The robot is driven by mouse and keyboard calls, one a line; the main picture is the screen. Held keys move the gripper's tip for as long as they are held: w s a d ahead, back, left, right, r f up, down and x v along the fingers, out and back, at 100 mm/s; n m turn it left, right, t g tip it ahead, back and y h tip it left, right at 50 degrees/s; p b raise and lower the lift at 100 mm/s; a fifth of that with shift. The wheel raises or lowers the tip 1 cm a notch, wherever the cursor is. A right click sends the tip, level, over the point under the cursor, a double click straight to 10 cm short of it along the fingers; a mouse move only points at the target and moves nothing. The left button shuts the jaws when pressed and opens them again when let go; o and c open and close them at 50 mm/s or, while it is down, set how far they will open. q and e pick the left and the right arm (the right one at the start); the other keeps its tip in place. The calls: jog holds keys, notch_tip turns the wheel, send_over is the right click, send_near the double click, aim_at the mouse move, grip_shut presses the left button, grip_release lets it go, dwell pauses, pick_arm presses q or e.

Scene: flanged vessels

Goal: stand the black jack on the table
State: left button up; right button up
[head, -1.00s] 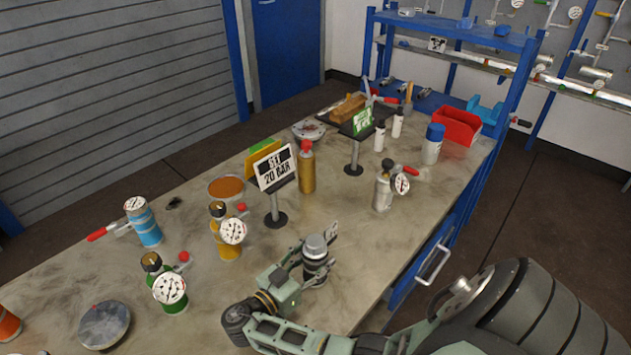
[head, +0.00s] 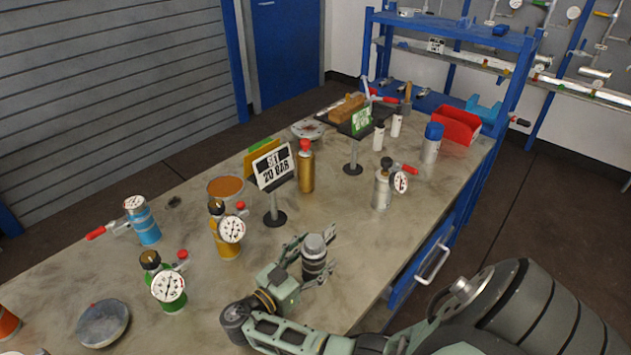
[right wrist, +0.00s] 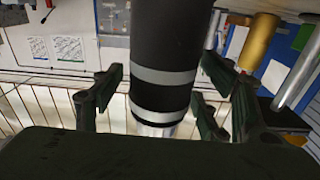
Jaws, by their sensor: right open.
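The black jack (head: 314,264), a dark cylinder with grey bands and a silver cap, stands upright on the table (head: 345,215) near its front edge. My right gripper (head: 325,257) is open around it, one finger on the far side and one on the near side. In the right wrist view the jack (right wrist: 165,60) rises between the spread fingers (right wrist: 165,95), with a gap visible on each side. The jack's foot is partly hidden by the near finger in the head view. My left gripper is not in view.
A "SET 20 BAR" sign (head: 272,168) stands behind the jack. Yellow (head: 228,240), green (head: 170,290) and blue (head: 145,222) gauge jacks are to the left. A silver gauge jack (head: 383,188) is at the right.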

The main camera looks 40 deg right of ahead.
jog(key=shift+s+a+f+p, duration=0.1)
jog(key=shift+s+f+p, duration=0.1)
jog(key=shift+f+p, duration=0.1)
jog(key=shift+r+p, duration=0.3)
jog(key=shift+p, duration=0.1)
jog(key=a+b, duration=0.2)
jog(key=a, duration=0.3)
jog(key=a+b, duration=0.2)
jog(key=a, duration=0.4)
jog(key=shift+s+r, duration=0.1)
jog(key=shift+s, duration=0.1)
jog(key=shift+s+a+r, duration=0.1)
jog(key=shift+a+r, duration=0.1)
jog(key=shift+a, duration=0.2)
